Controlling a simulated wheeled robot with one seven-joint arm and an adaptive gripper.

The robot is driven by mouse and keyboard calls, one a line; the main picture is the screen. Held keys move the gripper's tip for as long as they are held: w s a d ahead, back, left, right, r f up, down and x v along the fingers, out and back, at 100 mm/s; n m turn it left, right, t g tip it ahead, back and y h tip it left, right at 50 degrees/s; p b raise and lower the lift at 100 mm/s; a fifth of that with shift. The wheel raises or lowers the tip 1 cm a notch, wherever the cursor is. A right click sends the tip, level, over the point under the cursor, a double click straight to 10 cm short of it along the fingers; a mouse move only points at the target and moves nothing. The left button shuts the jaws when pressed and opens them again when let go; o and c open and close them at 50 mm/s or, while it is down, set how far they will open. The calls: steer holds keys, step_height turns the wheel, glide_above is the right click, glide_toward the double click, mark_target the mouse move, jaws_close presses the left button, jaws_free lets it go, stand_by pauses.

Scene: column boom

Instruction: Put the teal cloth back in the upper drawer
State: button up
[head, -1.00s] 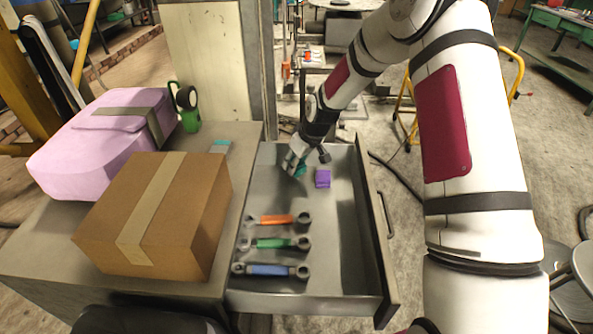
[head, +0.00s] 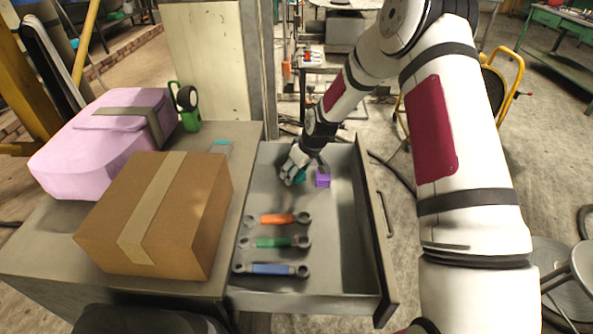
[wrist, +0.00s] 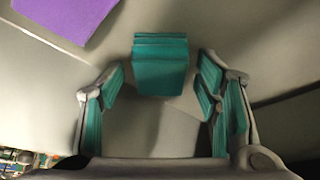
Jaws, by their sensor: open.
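The teal cloth (wrist: 160,66) is a small folded block in the wrist view, lying on the grey floor of the open drawer (head: 345,255). In the head view, teal (head: 299,177) shows at my fingertips near the drawer's far end, partly hidden by the gripper. My gripper (head: 295,170) is low inside the drawer. In the wrist view, its teal-padded fingers (wrist: 161,88) are spread wide, with the cloth just ahead between them and clear gaps on both sides.
A purple folded cloth (head: 322,178) lies right of the gripper. Orange (head: 278,219), green (head: 275,243) and blue (head: 270,269) wrenches lie nearer in the drawer. A cardboard box (head: 190,215), a pink bag (head: 80,160) and a green-and-black item (head: 188,108) stand on the cabinet top.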

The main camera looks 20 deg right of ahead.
steer(key=shift+r, duration=0.1)
steer(key=s+d+r, duration=0.1)
steer(key=s+r, duration=0.3)
steer(key=r, duration=0.3)
steer(key=s+r+h, duration=0.1)
steer(key=s+r, duration=0.2)
steer(key=r, duration=0.4)
steer(key=s+d+r, duration=0.1)
steer(key=s+r, duration=0.3)
steer(key=r, duration=0.3)
steer(key=s+a+r+m+h, duration=0.1)
steer(key=s+r+m+h, duration=0.1)
steer(key=s+r, duration=0.8)
steer(key=s+r+m+y, duration=0.1)
steer(key=s+r+m, duration=0.1)
steer(key=s, duration=1.8)
steer(key=shift+a+r+m+t, duration=0.35)
steer(key=shift+m+t, duration=0.05)
steer(key=shift+m, duration=0.3)
